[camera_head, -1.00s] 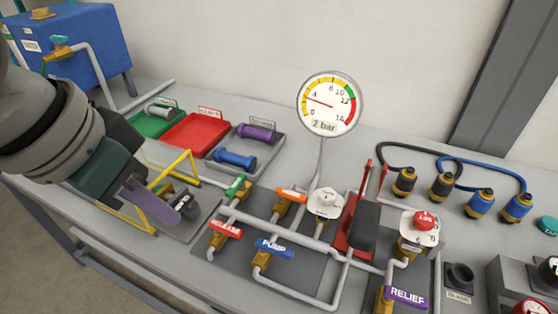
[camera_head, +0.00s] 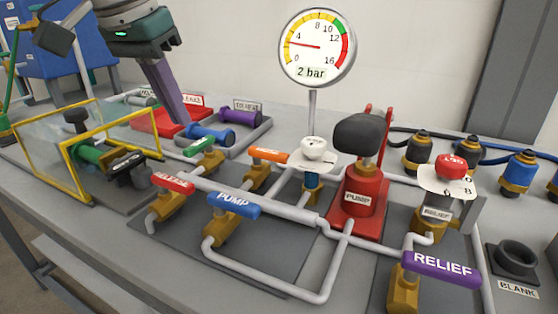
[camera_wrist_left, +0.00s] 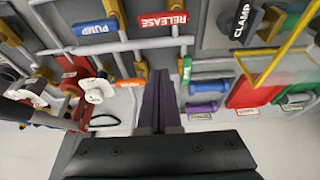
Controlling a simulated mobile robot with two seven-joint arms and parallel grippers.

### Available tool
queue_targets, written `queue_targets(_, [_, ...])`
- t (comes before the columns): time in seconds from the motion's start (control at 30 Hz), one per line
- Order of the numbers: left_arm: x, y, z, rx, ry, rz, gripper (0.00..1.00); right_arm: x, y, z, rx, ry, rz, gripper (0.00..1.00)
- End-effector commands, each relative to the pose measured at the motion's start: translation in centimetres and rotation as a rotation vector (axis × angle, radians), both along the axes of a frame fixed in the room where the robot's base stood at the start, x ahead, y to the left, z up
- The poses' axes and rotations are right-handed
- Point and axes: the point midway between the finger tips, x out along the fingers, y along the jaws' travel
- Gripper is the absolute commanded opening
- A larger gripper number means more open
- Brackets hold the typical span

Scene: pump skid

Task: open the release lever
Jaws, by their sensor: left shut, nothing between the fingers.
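The red release lever (camera_head: 172,183) sits on a brass valve at the left of the pipework, its handle lying across the short pipe under it. In the left wrist view its red handle (camera_wrist_left: 163,24) shows at the top, beyond the fingertips. My left gripper (camera_head: 178,122) is shut and empty, its purple fingers pointing down above the trays, behind the lever and apart from it. In the wrist view the fingers (camera_wrist_left: 156,82) are together with nothing between them. My right gripper is in neither view.
The blue pump lever (camera_head: 234,204) is close right of the release lever. A green lever (camera_head: 198,147) and an orange lever (camera_head: 267,155) stand behind. A yellow-framed clear guard (camera_head: 73,172) stands left. The gauge (camera_head: 316,48) reads 2 bar.

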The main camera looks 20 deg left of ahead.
Motion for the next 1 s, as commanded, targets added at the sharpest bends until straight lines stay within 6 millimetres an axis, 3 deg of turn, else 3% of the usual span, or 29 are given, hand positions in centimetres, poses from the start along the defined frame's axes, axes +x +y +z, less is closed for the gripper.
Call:
queue_targets(0.3, [0.0, 0.0, 0.0, 0.000, 0.000, 0.001, 0.00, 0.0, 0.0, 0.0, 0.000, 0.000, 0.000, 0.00])
queue_targets(0.47, [0.3, 0.0, -0.9, -0.001, 0.002, 0.002, 0.00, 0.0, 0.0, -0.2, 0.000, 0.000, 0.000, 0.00])
queue_targets(1.0, [3.3, -0.3, -9.9, -0.001, 0.002, 0.002, 0.00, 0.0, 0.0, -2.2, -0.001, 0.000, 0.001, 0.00])
